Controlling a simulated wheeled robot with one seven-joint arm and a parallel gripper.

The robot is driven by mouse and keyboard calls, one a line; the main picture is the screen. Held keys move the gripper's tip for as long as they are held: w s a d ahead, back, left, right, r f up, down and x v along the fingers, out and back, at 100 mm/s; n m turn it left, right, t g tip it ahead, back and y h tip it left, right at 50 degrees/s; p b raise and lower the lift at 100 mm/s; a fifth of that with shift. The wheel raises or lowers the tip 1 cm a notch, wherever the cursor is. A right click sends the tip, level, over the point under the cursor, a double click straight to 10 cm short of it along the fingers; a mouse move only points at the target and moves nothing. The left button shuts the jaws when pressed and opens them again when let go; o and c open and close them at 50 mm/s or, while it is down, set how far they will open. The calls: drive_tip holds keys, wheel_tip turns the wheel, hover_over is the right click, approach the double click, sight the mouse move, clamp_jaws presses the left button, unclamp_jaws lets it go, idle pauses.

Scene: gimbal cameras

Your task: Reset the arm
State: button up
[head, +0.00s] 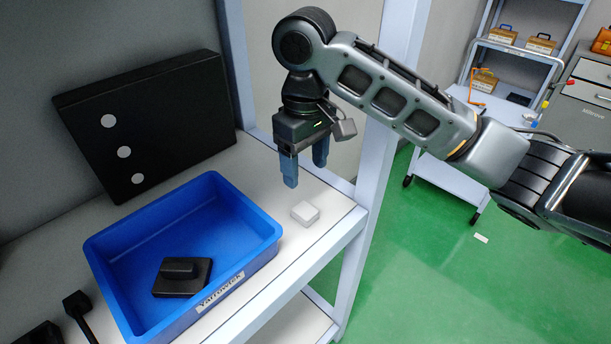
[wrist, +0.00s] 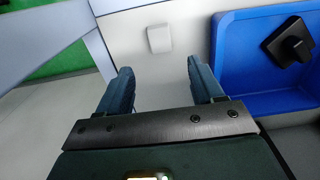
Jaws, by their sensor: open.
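My arm reaches in from the right in the head view. My gripper (head: 304,172) points down above the shelf (head: 318,238), near its right end. Its two blue fingers are apart with nothing between them, and they also show spread in the wrist view (wrist: 160,85). A small white box (head: 305,213) lies on the shelf below the fingers, apart from them. In the wrist view the white box (wrist: 159,38) sits beyond the fingertips.
A blue bin (head: 182,222) on the shelf holds a black object (head: 182,277). A black case (head: 145,125) leans on the back wall. A pale upright post (head: 385,130) stands close to my arm. A cart (head: 450,172) stands on the green floor behind.

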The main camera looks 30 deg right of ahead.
drive_tip(key=shift+r, duration=0.35)
drive_tip(key=shift+a, duration=0.1)
